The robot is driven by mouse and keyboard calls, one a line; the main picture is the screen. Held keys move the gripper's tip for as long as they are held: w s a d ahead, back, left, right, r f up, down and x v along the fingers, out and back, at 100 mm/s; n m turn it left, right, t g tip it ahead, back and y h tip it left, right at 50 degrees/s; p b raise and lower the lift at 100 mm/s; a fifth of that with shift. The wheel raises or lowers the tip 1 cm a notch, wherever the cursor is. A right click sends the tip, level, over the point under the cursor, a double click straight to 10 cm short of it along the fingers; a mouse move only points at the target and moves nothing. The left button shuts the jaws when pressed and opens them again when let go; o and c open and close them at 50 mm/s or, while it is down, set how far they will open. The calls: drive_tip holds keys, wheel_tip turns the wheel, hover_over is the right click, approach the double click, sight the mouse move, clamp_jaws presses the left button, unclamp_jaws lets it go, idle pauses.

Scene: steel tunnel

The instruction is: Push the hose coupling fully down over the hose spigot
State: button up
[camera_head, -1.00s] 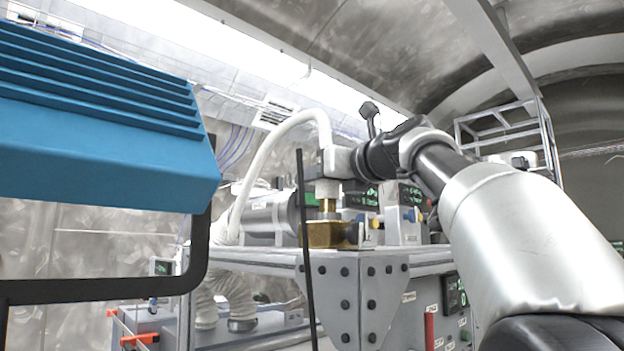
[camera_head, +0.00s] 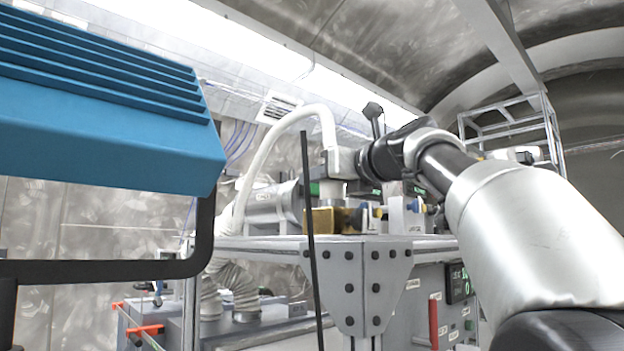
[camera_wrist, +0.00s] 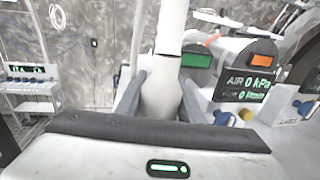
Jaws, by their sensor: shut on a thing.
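The hose coupling (camera_head: 331,189) is a pale collar at the end of a white hose (camera_head: 268,140), which arches up and down to the left. My gripper (camera_head: 338,163) is shut on the hose coupling from the right. The coupling stands about upright over a brass block (camera_head: 324,220), its lower edge at or very near the block's top. The spigot is hidden, apparently inside the coupling. In the wrist view, the white hose end (camera_wrist: 162,95) stands between my two grey fingers. The lower end is hidden there by my gripper body.
The brass block sits on a grey bench (camera_head: 270,243) near its corner. A thin black post (camera_head: 311,260) rises in front. A silver cylinder (camera_head: 270,204) lies left, and valves with blue and yellow knobs (camera_head: 415,206) stand right. A blue finned housing (camera_head: 100,120) fills the upper left.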

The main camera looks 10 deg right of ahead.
drive_tip(key=shift+f+b, duration=0.5)
drive_tip(key=shift+f, duration=0.3)
drive_tip(key=o, duration=1.1)
drive_tip(key=shift+o, duration=0.2)
